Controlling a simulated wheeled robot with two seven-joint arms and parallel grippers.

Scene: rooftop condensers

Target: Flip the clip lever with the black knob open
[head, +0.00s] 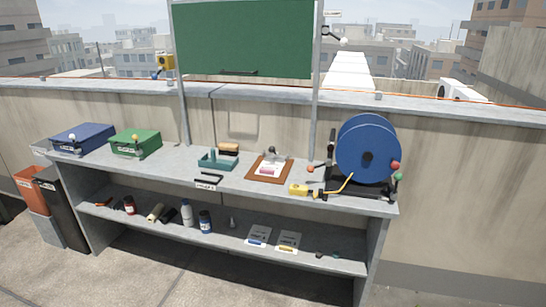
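A brown clipboard (262,174) with a white sheet lies on the grey bench top, right of its middle. At its far edge is a small clip lever (272,152) with a dark knob. The lever is too small to tell clearly whether it is open or shut. Neither of my grippers is in view, and nothing of mine touches the clipboard.
Left of the clipboard are a teal tray (218,161), a green box (135,144) and a blue box (83,138). Right of it stands a large blue reel (362,145) with coloured knobs and a yellow-ended cable. Bottles and cards fill the lower shelf (330,265).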

